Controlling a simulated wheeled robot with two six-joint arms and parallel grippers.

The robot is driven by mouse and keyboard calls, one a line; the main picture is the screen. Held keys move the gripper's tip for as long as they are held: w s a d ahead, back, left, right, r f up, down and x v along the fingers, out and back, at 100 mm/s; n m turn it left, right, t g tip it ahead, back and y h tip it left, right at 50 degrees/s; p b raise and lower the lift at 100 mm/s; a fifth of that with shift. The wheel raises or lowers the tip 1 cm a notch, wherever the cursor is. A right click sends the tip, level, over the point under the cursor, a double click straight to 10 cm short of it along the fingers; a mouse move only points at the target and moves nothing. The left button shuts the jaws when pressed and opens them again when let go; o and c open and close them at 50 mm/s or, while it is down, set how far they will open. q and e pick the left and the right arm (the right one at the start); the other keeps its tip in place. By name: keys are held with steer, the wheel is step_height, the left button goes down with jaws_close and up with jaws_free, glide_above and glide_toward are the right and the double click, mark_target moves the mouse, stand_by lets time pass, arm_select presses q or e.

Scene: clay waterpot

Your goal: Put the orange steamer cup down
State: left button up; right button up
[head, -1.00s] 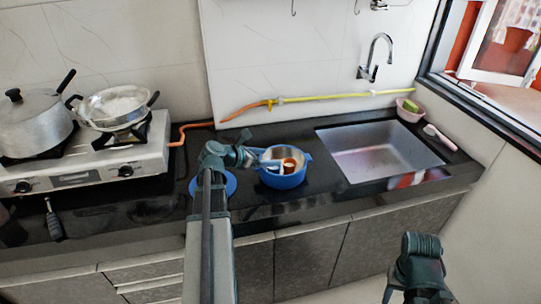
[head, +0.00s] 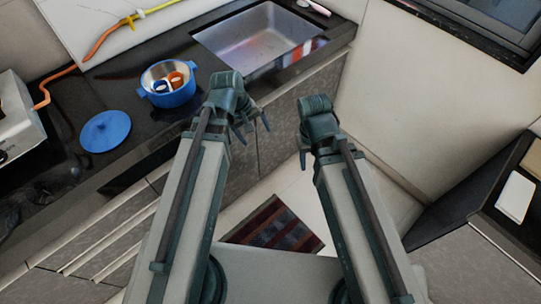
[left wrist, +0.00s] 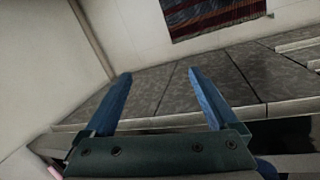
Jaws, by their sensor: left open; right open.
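The orange steamer cup (head: 176,79) sits inside the blue pot (head: 172,98) on the dark counter. A blue cup (head: 159,87) sits beside it in the same pot. My left gripper (head: 252,129) is open and empty, out past the counter's front edge and to the right of the pot. The left wrist view shows its two blue fingers (left wrist: 160,85) spread with nothing between them. My right gripper (head: 310,150) is open, farther right, away from the counter and the pot. Its fingers are partly hidden.
The blue lid (head: 105,131) lies on the counter left of the pot. The sink (head: 258,45) is to the right of the pot. The stove (head: 18,120) is at the left edge. A striped rug (head: 272,226) lies on the floor, and another counter (head: 480,190) stands at the right.

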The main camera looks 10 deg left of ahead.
arm_select(q)
steer(key=s+d+m+g+y, duration=0.1)
steer(key=s+d+m+y, duration=0.3)
steer(key=s+d+m, duration=0.2)
steer(key=shift+s+f+m, duration=0.3)
steer(key=shift+s+m, duration=0.65)
steer(key=shift+m, duration=1.35)
